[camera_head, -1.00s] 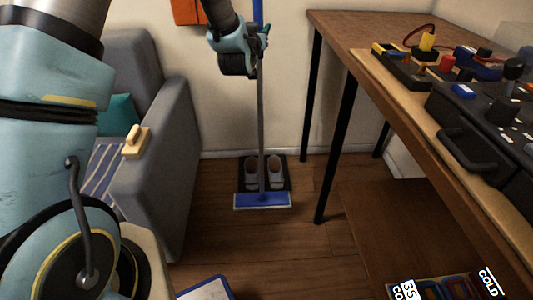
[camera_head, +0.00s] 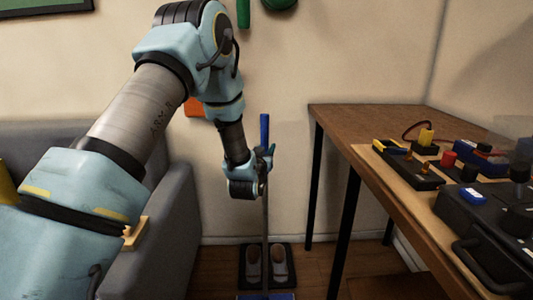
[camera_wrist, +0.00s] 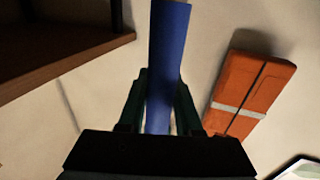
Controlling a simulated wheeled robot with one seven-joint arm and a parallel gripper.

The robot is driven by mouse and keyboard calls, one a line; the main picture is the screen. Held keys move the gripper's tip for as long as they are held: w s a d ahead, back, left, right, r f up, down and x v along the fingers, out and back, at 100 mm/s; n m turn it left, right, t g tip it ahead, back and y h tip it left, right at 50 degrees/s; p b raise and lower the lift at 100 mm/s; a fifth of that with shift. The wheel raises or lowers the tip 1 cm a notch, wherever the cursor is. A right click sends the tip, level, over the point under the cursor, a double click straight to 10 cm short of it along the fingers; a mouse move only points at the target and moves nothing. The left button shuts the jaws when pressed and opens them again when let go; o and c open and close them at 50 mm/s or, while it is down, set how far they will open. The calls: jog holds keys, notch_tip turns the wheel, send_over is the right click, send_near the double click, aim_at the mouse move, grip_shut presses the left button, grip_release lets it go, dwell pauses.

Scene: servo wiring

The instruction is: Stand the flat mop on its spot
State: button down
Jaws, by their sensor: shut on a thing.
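The flat mop (camera_head: 265,215) stands upright between the sofa and the table, with a blue grip at its top, a grey pole and a blue flat head at the picture's bottom edge. My gripper (camera_head: 265,165) is shut on the pole just below the top grip in the head view. In the wrist view the mop's blue grip (camera_wrist: 167,70) runs between my two fingers (camera_wrist: 160,115). The mop's head is mostly cut off in the head view. I cannot make out a marked spot for it.
A pair of grey shoes (camera_head: 254,265) sits on a dark mat (camera_head: 266,247) behind the pole. A grey sofa (camera_head: 178,225) is at left. A wooden table (camera_head: 340,115) with electrical gear is at right. An orange case (camera_wrist: 250,95) is on the wall.

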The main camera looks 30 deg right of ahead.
jog(key=shift+f, duration=0.55)
jog(key=shift+f, duration=0.2)
jog(key=c, duration=0.6)
grip_release()
jog(key=shift+r, duration=0.15)
